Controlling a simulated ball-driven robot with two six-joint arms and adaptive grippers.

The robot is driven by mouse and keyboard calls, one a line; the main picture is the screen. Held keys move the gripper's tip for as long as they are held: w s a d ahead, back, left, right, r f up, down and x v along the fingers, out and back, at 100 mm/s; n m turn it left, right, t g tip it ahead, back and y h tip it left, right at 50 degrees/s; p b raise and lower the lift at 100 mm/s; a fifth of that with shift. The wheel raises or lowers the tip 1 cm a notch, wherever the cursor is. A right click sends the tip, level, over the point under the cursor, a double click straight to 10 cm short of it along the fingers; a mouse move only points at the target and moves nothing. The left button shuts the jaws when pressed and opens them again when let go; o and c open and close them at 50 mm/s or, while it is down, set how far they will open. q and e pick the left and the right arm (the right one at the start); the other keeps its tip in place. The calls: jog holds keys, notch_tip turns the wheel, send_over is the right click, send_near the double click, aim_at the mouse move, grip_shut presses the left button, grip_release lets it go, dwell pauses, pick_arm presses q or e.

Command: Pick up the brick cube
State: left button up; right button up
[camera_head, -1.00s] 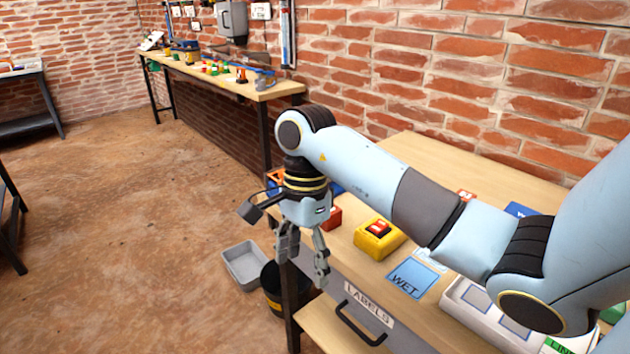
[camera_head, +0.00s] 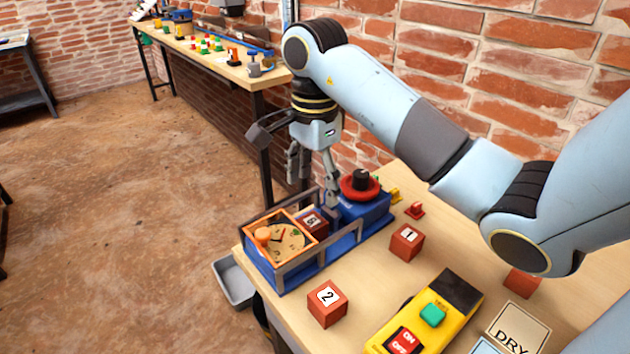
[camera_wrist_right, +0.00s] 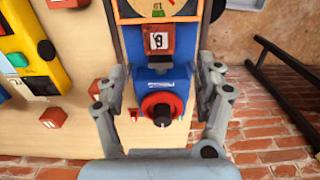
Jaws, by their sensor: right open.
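Several brick-red cubes are in view. A cube labelled 2 (camera_head: 327,303) sits near the bench's front edge, and a cube labelled 1 (camera_head: 407,242) sits farther back. A third numbered cube (camera_head: 314,223) is in the blue timer unit (camera_head: 343,243), between the orange-framed dial and the red knob; it also shows in the right wrist view (camera_wrist_right: 158,40). Another cube (camera_head: 523,282) is partly hidden by my arm. My right gripper (camera_head: 312,190) is open and empty, pointing down above the blue unit. My left gripper is not in view.
The unit's grey rail and red knob (camera_head: 360,185) stand beside the numbered cube. A yellow ON/OFF box (camera_head: 452,297) and a DRY card (camera_head: 518,332) lie on the bench. A grey bin (camera_head: 234,283) is on the floor. A brick wall stands behind.

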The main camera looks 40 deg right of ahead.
aim_at(312, 221)
notch_tip(312, 221, down, 5)
jog(key=b, duration=0.4)
jog(key=shift+s+a, duration=0.1)
jog(key=shift+a, duration=0.05)
jog(key=shift+f+b, duration=0.2)
jog(key=shift+b, duration=0.25)
jog(key=shift+f, duration=0.1)
jog(key=shift+a+f+b, duration=0.1)
jog(key=shift+f+b, duration=0.15)
jog(key=shift+b, duration=0.1)
notch_tip(312, 221, down, 4)
jog(key=b, duration=0.2)
jog(key=shift+a+r+b, duration=0.1)
jog(key=shift+r+b, duration=0.1)
jog(key=shift+b, duration=0.15)
jog(key=shift+f, duration=0.35)
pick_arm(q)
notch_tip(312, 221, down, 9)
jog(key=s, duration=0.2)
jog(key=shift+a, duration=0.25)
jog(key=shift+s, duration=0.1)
pick_arm(e)
jog(key=shift+c, duration=0.2)
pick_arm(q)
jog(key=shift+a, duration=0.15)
pick_arm(e)
grip_shut()
